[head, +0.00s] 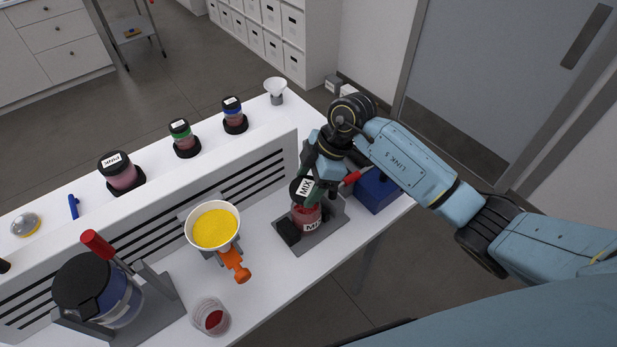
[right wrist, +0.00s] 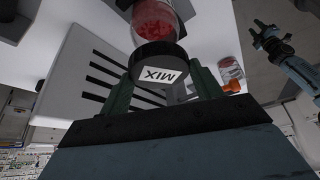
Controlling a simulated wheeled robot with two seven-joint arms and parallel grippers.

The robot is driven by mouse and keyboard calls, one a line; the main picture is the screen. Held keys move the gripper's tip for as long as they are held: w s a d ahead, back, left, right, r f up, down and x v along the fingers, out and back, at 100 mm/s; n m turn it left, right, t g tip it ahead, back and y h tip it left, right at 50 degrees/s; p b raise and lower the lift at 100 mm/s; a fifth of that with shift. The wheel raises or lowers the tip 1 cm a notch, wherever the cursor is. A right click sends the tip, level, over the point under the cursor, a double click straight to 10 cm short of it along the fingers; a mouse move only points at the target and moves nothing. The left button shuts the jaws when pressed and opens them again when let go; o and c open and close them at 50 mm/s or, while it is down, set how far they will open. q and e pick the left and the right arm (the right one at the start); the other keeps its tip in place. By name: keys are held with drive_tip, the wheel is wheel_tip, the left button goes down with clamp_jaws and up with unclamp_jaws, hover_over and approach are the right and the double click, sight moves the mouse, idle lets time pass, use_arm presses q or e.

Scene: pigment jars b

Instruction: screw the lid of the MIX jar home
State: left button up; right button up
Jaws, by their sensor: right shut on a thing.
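The MIX jar (head: 306,216) holds red pigment and stands upright in a grey holder (head: 299,245) with a black block. Its black lid (head: 301,188), labelled MIX, sits on the jar's mouth. My right gripper (head: 312,192) reaches down from above and is shut on the lid. In the right wrist view the lid (right wrist: 158,63) is between the two green fingers of the right gripper (right wrist: 160,88), with the red-filled jar (right wrist: 154,22) beyond it. I cannot tell how tight the lid is. My left gripper (right wrist: 262,35) shows small in the right wrist view, apart from the jar.
A red handle (head: 351,177) and a blue box (head: 377,190) are close right of the jar. A yellow powder bowl (head: 214,228), a clear cup (head: 210,316) and a large dark-lidded jar (head: 120,302) stand left. A slotted panel (head: 160,238) runs behind, with lidded jars (head: 121,174) beyond.

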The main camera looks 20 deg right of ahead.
sight(312, 186)
idle(0.4)
drive_tip(key=shift+d+r+p, duration=0.1)
drive_tip(key=shift+r+p, duration=0.05)
drive_tip(key=shift+p, duration=0.3)
drive_tip(key=shift+f+b, duration=0.65)
drive_tip(key=shift+f, duration=1.05)
drive_tip(key=shift+p, duration=0.4)
drive_tip(key=shift+p, duration=0.35)
